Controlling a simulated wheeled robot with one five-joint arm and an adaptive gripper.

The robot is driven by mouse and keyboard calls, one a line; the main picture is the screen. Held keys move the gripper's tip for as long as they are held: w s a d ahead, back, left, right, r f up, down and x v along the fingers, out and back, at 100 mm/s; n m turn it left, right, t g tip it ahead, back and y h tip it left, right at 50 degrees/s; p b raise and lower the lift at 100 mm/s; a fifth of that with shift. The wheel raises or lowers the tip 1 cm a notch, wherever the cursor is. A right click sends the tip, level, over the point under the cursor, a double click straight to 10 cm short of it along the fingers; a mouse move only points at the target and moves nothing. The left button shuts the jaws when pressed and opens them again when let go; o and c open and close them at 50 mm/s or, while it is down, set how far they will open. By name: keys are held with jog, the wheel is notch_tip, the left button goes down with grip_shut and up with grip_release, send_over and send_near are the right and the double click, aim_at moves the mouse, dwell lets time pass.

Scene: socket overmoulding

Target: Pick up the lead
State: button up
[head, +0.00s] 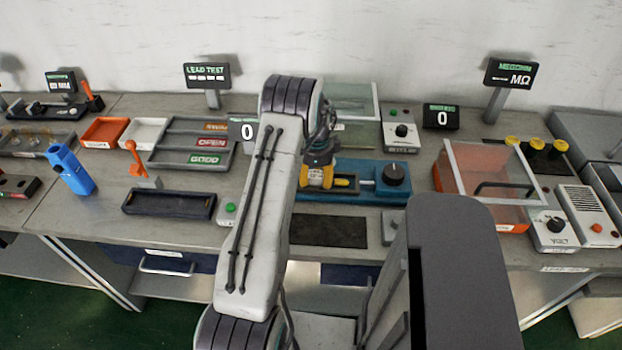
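No lead can be made out for certain; my arm covers part of the bench middle. My gripper (317,177) is small at the end of the arm, mostly hidden by the wrist. It shows as a dark and yellow shape in front of the left part of a blue bench unit (360,191). Its fingers cannot be told apart, nor whether anything is between them. The blue unit has a round black knob (393,174) on its right and a yellow piece near the gripper.
A black tray (170,204) lies in front. A clear-lidded orange box (480,185) stands right. A dark mat (328,231) lies bare.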

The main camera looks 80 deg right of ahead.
jog(key=c, duration=0.6)
jog(key=shift+o, duration=0.2)
jog(key=shift+r, duration=0.15)
